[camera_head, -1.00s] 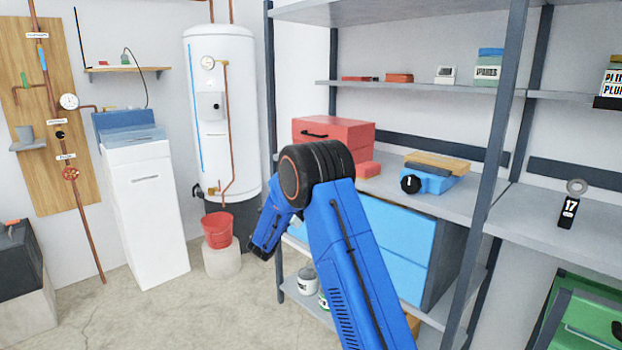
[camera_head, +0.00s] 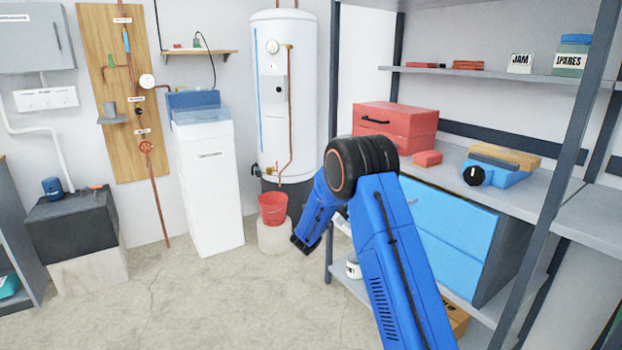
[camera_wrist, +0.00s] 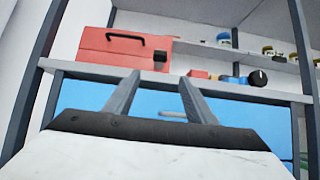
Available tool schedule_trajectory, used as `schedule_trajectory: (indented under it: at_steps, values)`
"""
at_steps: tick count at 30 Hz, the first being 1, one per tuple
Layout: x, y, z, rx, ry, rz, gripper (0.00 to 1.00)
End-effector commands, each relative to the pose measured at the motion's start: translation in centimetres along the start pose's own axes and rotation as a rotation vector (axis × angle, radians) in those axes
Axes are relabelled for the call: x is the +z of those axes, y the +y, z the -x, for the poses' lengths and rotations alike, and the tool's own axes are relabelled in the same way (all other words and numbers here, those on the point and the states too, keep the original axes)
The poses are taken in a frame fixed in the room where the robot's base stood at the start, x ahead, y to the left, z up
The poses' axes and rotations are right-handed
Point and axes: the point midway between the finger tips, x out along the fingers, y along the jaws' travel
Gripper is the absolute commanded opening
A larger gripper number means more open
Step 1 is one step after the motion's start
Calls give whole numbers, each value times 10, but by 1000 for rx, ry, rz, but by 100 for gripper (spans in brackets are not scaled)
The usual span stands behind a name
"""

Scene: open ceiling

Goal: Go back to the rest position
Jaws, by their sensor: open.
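My blue arm rises from the bottom of the head view and bends at a black joint. Its end hangs down to the left, in front of the shelving, and my gripper's fingertips are too small to make out there. In the wrist view my gripper (camera_wrist: 158,84) shows two grey fingers standing apart with nothing between them. Behind the fingers are a blue drawer cabinet (camera_wrist: 83,95) and a red toolbox (camera_wrist: 120,46), both clear of the fingers.
The grey shelving (camera_head: 566,205) stands close on the right, with the red toolbox (camera_head: 397,122) on it. A red bucket (camera_head: 272,208) stands on a plinth below the white water heater (camera_head: 270,95). Bare concrete floor (camera_head: 210,300) lies open at the lower left.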

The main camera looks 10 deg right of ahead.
Motion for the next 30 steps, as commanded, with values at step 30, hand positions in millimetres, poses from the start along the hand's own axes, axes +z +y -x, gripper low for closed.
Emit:
schedule_trajectory:
  at_steps: [30]
  values:
    - [33, -287, -42, -611, 698, -325, 50]
